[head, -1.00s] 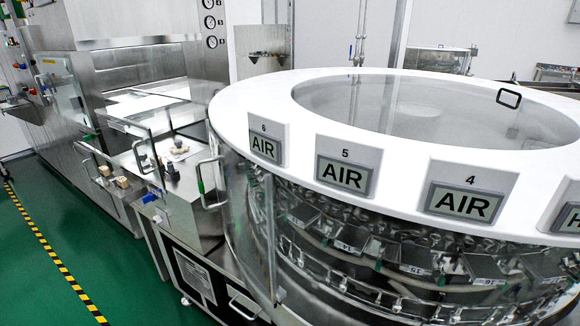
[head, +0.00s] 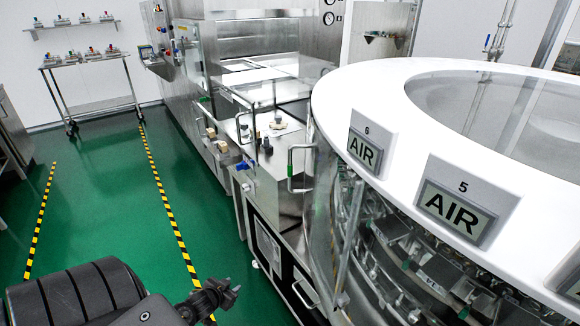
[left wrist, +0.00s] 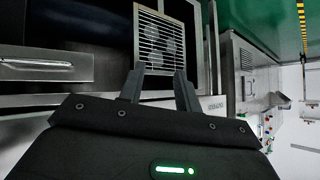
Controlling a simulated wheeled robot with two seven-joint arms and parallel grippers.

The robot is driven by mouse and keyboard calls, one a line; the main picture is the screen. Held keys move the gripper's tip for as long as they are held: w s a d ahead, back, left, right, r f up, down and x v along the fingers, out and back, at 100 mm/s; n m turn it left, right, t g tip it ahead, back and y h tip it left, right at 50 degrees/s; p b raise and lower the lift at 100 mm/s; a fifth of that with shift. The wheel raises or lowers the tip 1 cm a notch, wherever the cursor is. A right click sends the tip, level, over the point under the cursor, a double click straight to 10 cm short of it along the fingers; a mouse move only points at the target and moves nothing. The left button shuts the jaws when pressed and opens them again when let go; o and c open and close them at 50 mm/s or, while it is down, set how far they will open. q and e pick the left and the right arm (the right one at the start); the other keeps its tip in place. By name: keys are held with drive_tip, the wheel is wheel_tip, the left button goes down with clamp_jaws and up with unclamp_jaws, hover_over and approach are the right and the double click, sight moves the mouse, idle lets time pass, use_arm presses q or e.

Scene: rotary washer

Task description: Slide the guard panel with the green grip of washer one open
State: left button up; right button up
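The rotary washer's white ring top (head: 375,90) fills the right of the head view. A clear curved guard panel (head: 322,215) stands at its left side. A metal bar handle with a green grip (head: 291,170) is at that panel's left edge. My left gripper (head: 226,291) is low in the head view, left of the handle and well apart from it. In the left wrist view my left gripper (left wrist: 160,88) shows its two fingers spread with nothing between them. The handle cannot be made out there. My right gripper is in neither view.
A steel bench (head: 270,165) with small items and clear doors adjoins the washer. Green floor (head: 105,200) with striped tape is free at left. A wheeled rack (head: 92,85) stands at the back. The left wrist view shows a vent grille (left wrist: 160,40) beyond the fingers.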

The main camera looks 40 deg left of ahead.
use_arm(q)
drive_tip(key=w+r+t, duration=0.2)
drive_tip(key=w+r, duration=0.2)
drive_tip(key=r, duration=0.6)
drive_tip(key=w+r+t, duration=0.2)
drive_tip(key=w+r, duration=0.3)
drive_tip(key=r, duration=0.6)
drive_tip(key=m+t+h+p, duration=0.2)
drive_tip(key=t+h, duration=0.2)
drive_tip(key=h, duration=0.1)
approach(290, 164)
drive_tip(key=f, duration=0.2)
drive_tip(key=w, duration=1)
drive_tip(key=shift+w+d+p, duration=0.2)
drive_tip(key=shift+w+p, duration=0.1)
drive_tip(key=shift+p, duration=0.1)
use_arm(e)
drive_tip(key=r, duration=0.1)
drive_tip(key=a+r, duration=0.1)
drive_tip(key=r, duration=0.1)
use_arm(q)
clamp_jaws()
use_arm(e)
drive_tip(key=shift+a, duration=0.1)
